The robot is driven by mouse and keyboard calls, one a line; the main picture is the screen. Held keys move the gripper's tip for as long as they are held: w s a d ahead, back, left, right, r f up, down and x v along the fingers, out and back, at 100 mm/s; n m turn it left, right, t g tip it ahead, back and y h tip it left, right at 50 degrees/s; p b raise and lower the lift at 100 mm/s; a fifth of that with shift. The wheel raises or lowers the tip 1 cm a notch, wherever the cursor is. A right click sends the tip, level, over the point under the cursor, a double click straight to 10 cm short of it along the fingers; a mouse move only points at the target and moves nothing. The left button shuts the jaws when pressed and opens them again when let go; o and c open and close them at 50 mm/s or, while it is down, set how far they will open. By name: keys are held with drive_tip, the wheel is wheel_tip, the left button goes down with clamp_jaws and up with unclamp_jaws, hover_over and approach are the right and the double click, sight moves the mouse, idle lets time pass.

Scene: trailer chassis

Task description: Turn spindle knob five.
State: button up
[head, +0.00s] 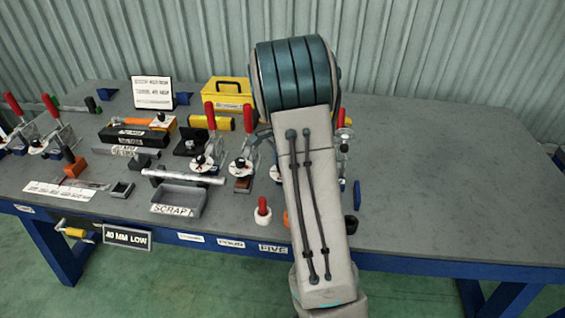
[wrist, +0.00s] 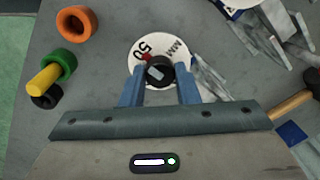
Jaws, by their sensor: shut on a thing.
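In the wrist view a black spindle knob (wrist: 160,73) sits at the middle of a white round dial (wrist: 148,48) marked "50" and "MM", with a small red mark beside the knob. My gripper (wrist: 159,80) has its two blue fingers on either side of this knob and is shut on it. In the head view my arm hides the gripper and the held knob. A "FIVE" label (head: 273,248) shows on the table's front edge. The wrist view shows no number for the held knob.
Beside the dial in the wrist view are an orange ring (wrist: 77,24), a green ring (wrist: 60,66), a yellow peg (wrist: 44,80) and metal clamp parts (wrist: 210,78). In the head view, red-handled clamps (head: 210,140) and a scrap tray (head: 180,198) stand left of my arm. The table's right side is clear.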

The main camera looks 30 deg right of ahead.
drive_tip(key=o, duration=1)
drive_tip(key=shift+c, duration=0.2)
wheel_tip(320, 180, up, 14)
drive_tip(key=s, duration=0.1)
drive_tip(key=shift+d+b, duration=0.15)
drive_tip(key=shift+b, duration=0.25)
drive_tip(key=shift+f, duration=0.15)
drive_tip(key=s+a+n+t, duration=0.1)
drive_tip(key=s+a+n, duration=0.7)
drive_tip(key=s, duration=0.4)
drive_tip(key=s+a+n+t, duration=0.1)
drive_tip(key=s+a+n, duration=0.6)
drive_tip(key=s, duration=0.5)
drive_tip(key=shift+s+a+f+n, duration=0.3)
drive_tip(key=shift+s+a+n, duration=0.1)
drive_tip(key=shift+n, duration=0.1)
